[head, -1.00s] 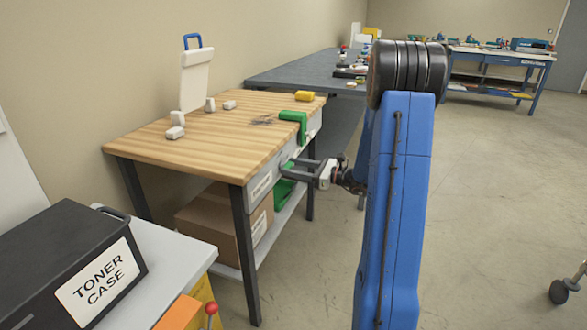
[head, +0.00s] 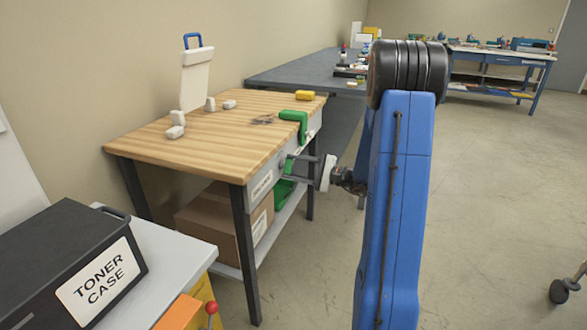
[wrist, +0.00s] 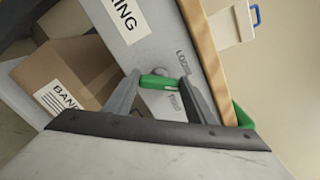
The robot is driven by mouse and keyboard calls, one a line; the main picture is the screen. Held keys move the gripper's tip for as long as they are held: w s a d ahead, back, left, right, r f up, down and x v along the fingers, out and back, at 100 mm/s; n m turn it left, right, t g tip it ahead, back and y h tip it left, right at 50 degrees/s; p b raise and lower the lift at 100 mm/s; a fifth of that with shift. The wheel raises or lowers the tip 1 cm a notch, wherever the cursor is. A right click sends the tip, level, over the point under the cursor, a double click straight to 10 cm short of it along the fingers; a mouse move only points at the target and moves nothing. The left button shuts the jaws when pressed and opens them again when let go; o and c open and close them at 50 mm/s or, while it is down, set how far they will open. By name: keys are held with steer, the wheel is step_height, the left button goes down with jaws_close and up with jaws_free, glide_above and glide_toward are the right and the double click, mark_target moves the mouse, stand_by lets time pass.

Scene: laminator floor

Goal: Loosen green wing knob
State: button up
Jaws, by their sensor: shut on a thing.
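The green wing knob (wrist: 158,82) sits between my fingertips in the wrist view, in front of the grey panel (wrist: 150,50) on the bench's side. My gripper (wrist: 158,80) is shut on the knob, with one finger at each end of it. In the head view my gripper (head: 286,164) reaches the bench side just below the green clamp-like bracket (head: 296,117); the knob (head: 288,166) is small and partly hidden there by the fingers. Small lettering on the panel beside the knob seems to start with "LOO"; the rest is too small to read.
The wooden bench top (head: 190,145) carries white blocks, a yellow item (head: 305,95) and a white board with a blue handle (head: 195,78). Cardboard boxes (head: 225,222) stand on the shelf below. A toner case (head: 70,265) is at lower left.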

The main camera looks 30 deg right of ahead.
steer(key=n, duration=0.7)
steer(key=shift+f, duration=0.15)
stand_by(0.5)
steer(key=o, duration=1)
steer(key=shift+o, duration=0.2)
steer(key=shift+s, duration=0.1)
steer(key=v, duration=1.7)
steer(key=shift+s+d, duration=0.1)
steer(key=shift+s, duration=0.05)
